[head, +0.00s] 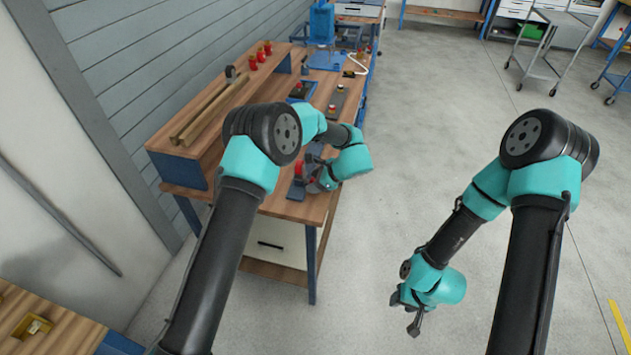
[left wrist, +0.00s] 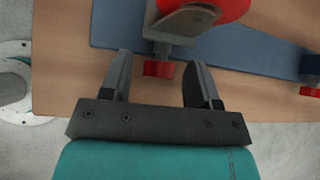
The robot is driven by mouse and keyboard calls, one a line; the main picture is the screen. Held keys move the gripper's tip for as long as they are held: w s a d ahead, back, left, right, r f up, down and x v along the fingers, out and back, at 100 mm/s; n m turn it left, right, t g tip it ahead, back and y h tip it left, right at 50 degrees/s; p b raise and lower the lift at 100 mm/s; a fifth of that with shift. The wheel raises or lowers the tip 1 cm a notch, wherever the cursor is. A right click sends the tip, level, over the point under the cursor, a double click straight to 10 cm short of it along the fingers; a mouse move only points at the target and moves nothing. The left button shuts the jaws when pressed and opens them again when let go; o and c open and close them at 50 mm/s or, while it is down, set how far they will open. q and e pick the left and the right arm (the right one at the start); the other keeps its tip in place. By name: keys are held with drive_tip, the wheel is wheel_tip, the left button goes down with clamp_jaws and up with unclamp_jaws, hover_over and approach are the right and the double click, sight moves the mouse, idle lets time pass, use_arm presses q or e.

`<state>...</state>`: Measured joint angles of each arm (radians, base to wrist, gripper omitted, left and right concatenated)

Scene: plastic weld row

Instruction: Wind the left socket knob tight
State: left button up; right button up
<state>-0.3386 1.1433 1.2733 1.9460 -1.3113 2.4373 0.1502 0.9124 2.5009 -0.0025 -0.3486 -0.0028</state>
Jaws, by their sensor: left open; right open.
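In the left wrist view, a small red knob (left wrist: 159,69) sits under a grey metal bracket (left wrist: 180,22) on a blue base strip (left wrist: 115,25). My left gripper (left wrist: 158,62) is open, with one finger on each side of this knob and a visible gap on both sides. A second red knob (left wrist: 310,91) shows at the right edge. I cannot tell for sure which one is the left socket knob. My right gripper (head: 408,312) is open and empty above the floor.
A larger red rounded part (left wrist: 215,8) stands above the bracket. The wooden bench (head: 285,208) has a raised shelf (head: 180,152) along the wall, and several fixtures stand further back.

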use_arm(q)
drive_tip(key=c, duration=0.9)
drive_tip(key=shift+w+m+g+y, duration=0.2)
drive_tip(key=shift+m+g+y, duration=0.2)
drive_tip(key=shift+m+g, duration=0.85)
drive_tip(key=shift+n+g, duration=0.35)
drive_tip(key=o, duration=0.9)
drive_tip(key=shift+d, duration=0.1)
